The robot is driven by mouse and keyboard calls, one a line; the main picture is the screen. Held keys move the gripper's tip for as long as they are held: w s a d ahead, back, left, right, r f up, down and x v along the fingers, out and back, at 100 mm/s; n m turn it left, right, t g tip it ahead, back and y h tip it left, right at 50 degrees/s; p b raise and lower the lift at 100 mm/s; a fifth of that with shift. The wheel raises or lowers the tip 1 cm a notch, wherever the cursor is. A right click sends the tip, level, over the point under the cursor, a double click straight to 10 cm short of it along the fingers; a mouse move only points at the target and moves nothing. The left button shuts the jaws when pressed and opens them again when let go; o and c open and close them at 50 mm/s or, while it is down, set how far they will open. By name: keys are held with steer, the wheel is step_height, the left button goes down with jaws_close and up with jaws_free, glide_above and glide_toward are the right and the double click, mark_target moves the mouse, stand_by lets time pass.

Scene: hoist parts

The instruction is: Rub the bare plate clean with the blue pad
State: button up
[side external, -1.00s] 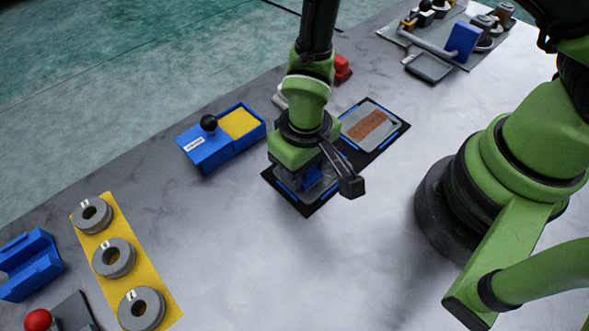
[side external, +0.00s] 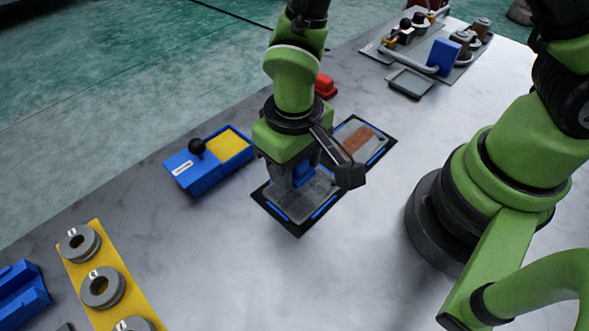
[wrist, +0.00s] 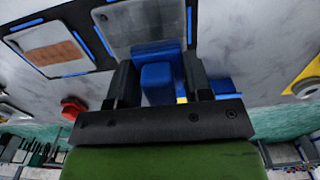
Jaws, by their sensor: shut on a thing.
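My gripper (side external: 300,164) is shut on the blue pad (wrist: 157,80), which sits between the two fingers in the wrist view. The pad is over the grey plate (side external: 318,187), toward its far side. I cannot tell whether it touches the plate. This plate has no brown patch where it shows; it lies on a black mat with blue edge strips, and also shows in the wrist view (wrist: 140,20). A second grey plate (side external: 348,128) beside it bears a brown patch (side external: 357,139). My wrist hides part of both plates.
A blue tray (side external: 200,178) with a black knob and a yellow compartment stands left of the plates. A red block (side external: 325,86) is behind. A yellow strip with grey rings (side external: 101,287) lies front left. Several parts stand on a grey board (side external: 462,72) at the back right.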

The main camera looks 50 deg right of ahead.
steer(key=shift+r, duration=1.55)
